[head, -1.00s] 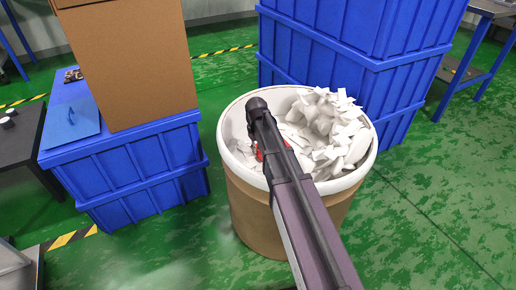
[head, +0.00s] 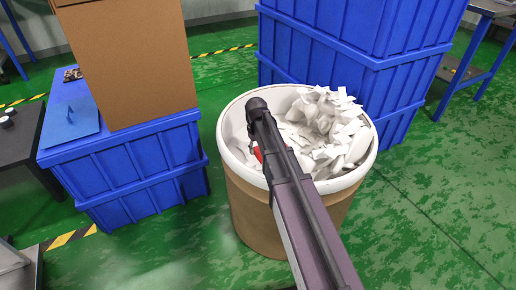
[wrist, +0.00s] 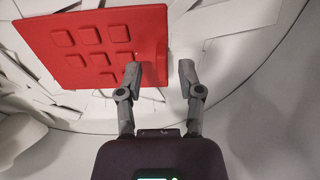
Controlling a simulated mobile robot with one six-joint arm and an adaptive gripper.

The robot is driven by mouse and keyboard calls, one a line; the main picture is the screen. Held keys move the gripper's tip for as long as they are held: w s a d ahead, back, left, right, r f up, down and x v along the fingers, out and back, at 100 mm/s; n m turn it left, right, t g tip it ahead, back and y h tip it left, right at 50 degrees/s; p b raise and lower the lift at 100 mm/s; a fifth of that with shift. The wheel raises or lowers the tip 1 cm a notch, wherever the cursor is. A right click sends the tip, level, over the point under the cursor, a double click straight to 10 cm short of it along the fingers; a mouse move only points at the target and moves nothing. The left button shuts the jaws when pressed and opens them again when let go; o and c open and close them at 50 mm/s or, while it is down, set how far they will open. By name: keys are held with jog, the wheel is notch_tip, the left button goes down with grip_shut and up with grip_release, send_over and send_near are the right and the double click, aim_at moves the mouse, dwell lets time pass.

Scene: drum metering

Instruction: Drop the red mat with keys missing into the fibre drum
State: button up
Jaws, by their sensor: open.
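The red mat (wrist: 90,50) with several raised square keys and a bare patch on its right side lies on white scraps inside the drum in the wrist view. A small red part of it (head: 257,153) shows beside my arm in the head view. The fibre drum (head: 245,200) is brown with a white rim and stands at the centre. My gripper (wrist: 160,72) is open inside the drum. Its left fingertip overlaps the mat's lower right edge in the picture, and its right fingertip is beyond that edge. I cannot tell whether either touches. My arm hides the gripper in the head view.
White scraps (head: 335,125) pile up at the drum's right side. Tall blue crates (head: 355,55) stand close behind. The green floor at right is clear.

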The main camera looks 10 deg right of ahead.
jog(key=shift+r, duration=0.15)
notch_tip(320, 180, up, 13)
jog(key=p, duration=1.3)
jog(key=shift+a, duration=0.1)
jog(key=shift+s, duration=0.1)
dwell(0.4)
jog(key=s+d+m, duration=0.1)
jog(key=s, duration=0.9)
jog(key=s+d+m, duration=0.2)
jog(key=s, duration=0.7)
jog(key=shift+s+d+m, duration=0.3)
jog(key=shift+s, duration=0.1)
notch_tip(320, 180, up, 34)
jog(key=p, duration=3.4)
jog(key=shift+f, duration=0.2)
